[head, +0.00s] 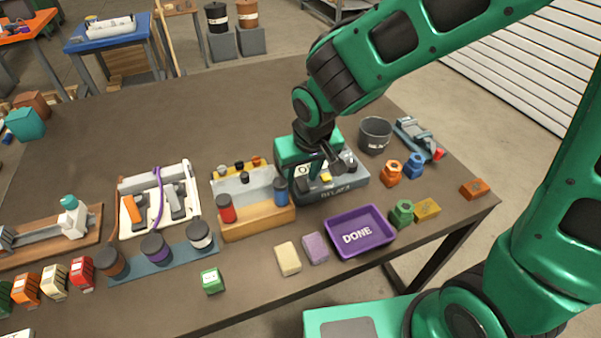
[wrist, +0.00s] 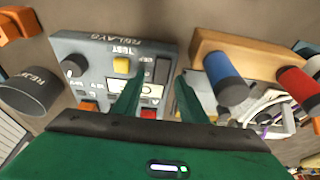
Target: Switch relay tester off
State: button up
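The relay tester is a grey box (head: 345,190) marked RELAYS, below my gripper on the table. In the wrist view its top face (wrist: 95,48) appears upside down. It has a dark knob (wrist: 73,66), a yellow button (wrist: 121,65) beside the word TEST, a dark narrow slot or rocker (wrist: 162,70), a white dial and a red part (wrist: 148,113). My gripper (wrist: 156,88) is open over this panel, with the two green fingers apart and nothing seen held. The fingers partly hide the panel. I cannot tell whether they touch it.
A wooden holder (head: 258,222) with red and blue cylinders stands close to the left of the tester. A dark bin (head: 375,135) stands behind right. A purple DONE tray (head: 375,245) lies in front. Orange and blue parts (head: 414,166) lie to the right.

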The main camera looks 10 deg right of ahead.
jog(key=shift+r, duration=0.1)
jog(key=v, duration=1)
jog(key=shift+r, duration=0.25)
jog(key=s+d+m+g+h, duration=0.1)
jog(key=s+d+m, duration=0.1)
jog(key=d, duration=0.9)
jog(key=s+d+m+h, duration=0.1)
jog(key=d+m, duration=0.2)
jog(key=d, duration=0.7)
jog(key=s+d+f+m+g+y, duration=0.1)
jog(key=s+d+m, duration=0.3)
jog(key=s+d, duration=0.8)
jog(key=shift+s+d+g, duration=0.15)
jog(key=shift+s+g, duration=0.45)
jog(key=shift+s, duration=0.45)
jog(key=shift+f, duration=0.15)
